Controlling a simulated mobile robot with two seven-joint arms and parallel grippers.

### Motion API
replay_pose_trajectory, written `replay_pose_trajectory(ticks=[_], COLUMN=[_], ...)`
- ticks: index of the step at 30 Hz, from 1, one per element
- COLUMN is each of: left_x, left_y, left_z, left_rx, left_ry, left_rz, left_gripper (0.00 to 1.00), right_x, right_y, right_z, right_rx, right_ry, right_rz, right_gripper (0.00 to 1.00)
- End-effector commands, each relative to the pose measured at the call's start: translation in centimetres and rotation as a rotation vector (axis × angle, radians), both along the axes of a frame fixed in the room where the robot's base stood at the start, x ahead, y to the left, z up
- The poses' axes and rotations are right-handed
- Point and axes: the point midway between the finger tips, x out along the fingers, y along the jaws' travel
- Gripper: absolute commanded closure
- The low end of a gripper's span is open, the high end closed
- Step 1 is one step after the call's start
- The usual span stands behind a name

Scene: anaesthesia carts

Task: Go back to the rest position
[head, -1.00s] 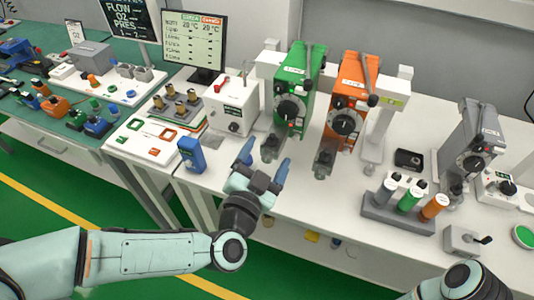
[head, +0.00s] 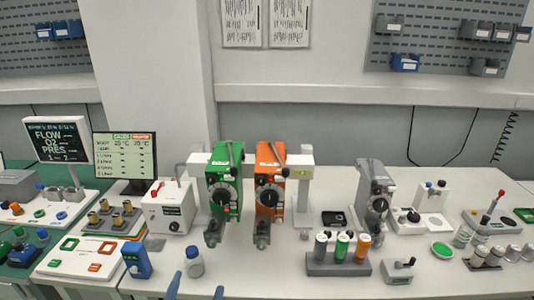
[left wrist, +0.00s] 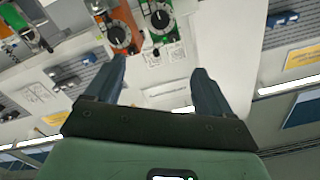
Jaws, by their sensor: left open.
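My left gripper (head: 196,289) shows only as two blue fingertips at the bottom edge of the head view. They are apart with nothing between them. In the left wrist view the same gripper (left wrist: 160,85) is spread open and empty. The rest of my left arm is out of the head view. My right gripper is not in view.
A small capped bottle (head: 194,263) and a blue device (head: 136,260) stand near the fingertips. Behind are a green vaporizer (head: 223,185) and an orange vaporizer (head: 269,185). A rack of cylinders (head: 338,264) stands right. The front bench between is clear.

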Motion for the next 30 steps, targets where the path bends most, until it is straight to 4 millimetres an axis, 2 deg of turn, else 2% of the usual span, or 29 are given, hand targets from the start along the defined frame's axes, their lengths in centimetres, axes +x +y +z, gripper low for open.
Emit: replay_pose_trajectory(ticks=[2,8,11,14,16,18,20,21,23,24,27,30], left_x=[0.3,2.3,2.9,2.6,1.7,-0.1,-2.2,-3.8,-6.7,-8.8,-14.0,-18.3], left_y=[-0.2,-1.6,-1.8,-1.4,-1.0,-0.3,0.2,0.5,0.9,1.0,0.7,0.0], left_z=[-0.6,-7.6,-12.4,-18.6,-23.5,-28.6,-32.7,-35.3,-38.8,-40.9,-44.8,-47.1], left_rx=[0.006,-0.002,-0.028,-0.079,-0.136,-0.207,-0.279,-0.331,-0.416,-0.476,-0.624,-0.749], left_ry=[0.016,0.198,0.324,0.493,0.635,0.786,0.918,1.005,1.135,1.218,1.405,1.547], left_rz=[-0.003,-0.039,-0.047,-0.039,-0.021,0.014,0.051,0.082,0.137,0.176,0.277,0.368], left_gripper=[0.18,0.18,0.18,0.18,0.18,0.18,0.18,0.18,0.18,0.18,0.18,0.18], right_x=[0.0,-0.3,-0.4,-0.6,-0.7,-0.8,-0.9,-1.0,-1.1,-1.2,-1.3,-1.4], right_y=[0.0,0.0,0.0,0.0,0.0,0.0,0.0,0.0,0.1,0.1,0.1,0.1], right_z=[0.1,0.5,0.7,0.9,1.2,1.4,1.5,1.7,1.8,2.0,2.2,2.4], right_rx=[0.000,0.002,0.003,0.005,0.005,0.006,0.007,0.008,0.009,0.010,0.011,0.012], right_ry=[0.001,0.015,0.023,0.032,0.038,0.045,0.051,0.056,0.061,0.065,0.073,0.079], right_rz=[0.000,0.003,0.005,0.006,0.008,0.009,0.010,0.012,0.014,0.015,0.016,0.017], right_gripper=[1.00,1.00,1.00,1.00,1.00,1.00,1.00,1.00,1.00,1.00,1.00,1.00])
